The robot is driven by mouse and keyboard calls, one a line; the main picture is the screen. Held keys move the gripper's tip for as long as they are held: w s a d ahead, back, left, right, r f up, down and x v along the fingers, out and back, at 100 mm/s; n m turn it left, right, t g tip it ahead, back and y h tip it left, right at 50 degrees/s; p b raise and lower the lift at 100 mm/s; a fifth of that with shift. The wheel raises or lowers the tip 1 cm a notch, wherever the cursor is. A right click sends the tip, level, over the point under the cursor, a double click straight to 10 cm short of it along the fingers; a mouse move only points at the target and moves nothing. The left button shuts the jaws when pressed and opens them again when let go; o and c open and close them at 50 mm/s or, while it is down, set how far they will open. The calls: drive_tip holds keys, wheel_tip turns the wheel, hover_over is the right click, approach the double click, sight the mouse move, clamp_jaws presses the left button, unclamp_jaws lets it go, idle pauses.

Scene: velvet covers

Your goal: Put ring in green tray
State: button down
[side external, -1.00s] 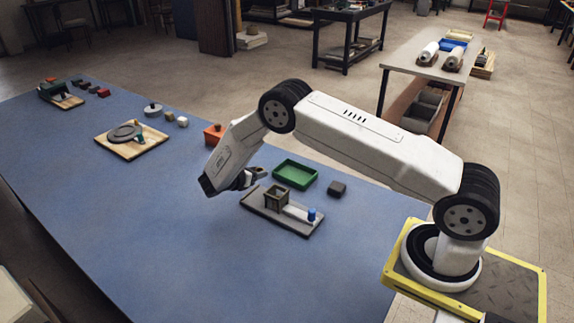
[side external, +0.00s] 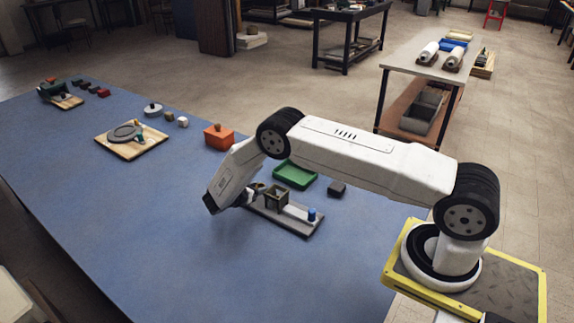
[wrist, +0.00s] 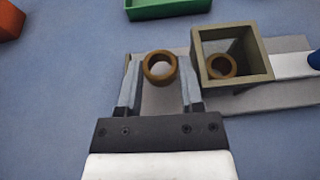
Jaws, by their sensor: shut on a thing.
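A brown ring (wrist: 160,67) sits between the fingertips of my gripper (wrist: 160,82), which is shut on it. In the side view my gripper (side external: 250,194) is low at the left end of a grey base plate (side external: 290,222), beside a square open box (side external: 276,196). I cannot tell whether the held ring touches the plate. A second brown ring (wrist: 222,66) lies inside the box.
A blue peg (side external: 311,214) stands at the plate's right end. A dark block (side external: 337,188) lies right of the tray and an orange box (side external: 219,137) stands behind left. The blue table front is clear.

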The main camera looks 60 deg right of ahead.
sight(258, 201)
drive_tip(key=shift+f, duration=1.65)
drive_tip(key=shift+f, duration=0.2)
drive_tip(key=shift+c, duration=1.2)
unclamp_jaws()
drive_tip(key=shift+v, duration=3.95)
